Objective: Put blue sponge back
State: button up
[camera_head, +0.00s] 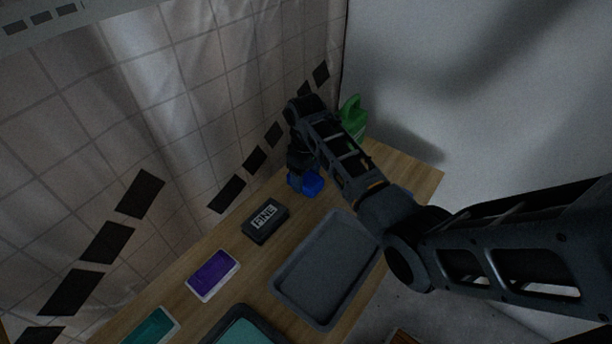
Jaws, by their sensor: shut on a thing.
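The blue sponge (309,184) is at the far part of the wooden table, near the tiled wall. My gripper (303,171) points down onto it and is shut on it. The fingers and part of the sponge are hidden behind my dark wrist. I cannot tell whether the sponge touches the table.
A dark block labelled "FINE" (265,222) lies nearer on the wooden table (416,170). A grey tray (328,268) lies to its right. A purple pad (213,274) and a teal pad (152,328) lie at the near left. A green bottle (354,117) stands behind my arm.

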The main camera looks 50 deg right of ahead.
aim_at(306, 176)
jog(key=shift+f, duration=0.15)
jog(key=o, duration=1.1)
notch_tip(306, 176, up, 12)
jog(key=shift+r, duration=0.1)
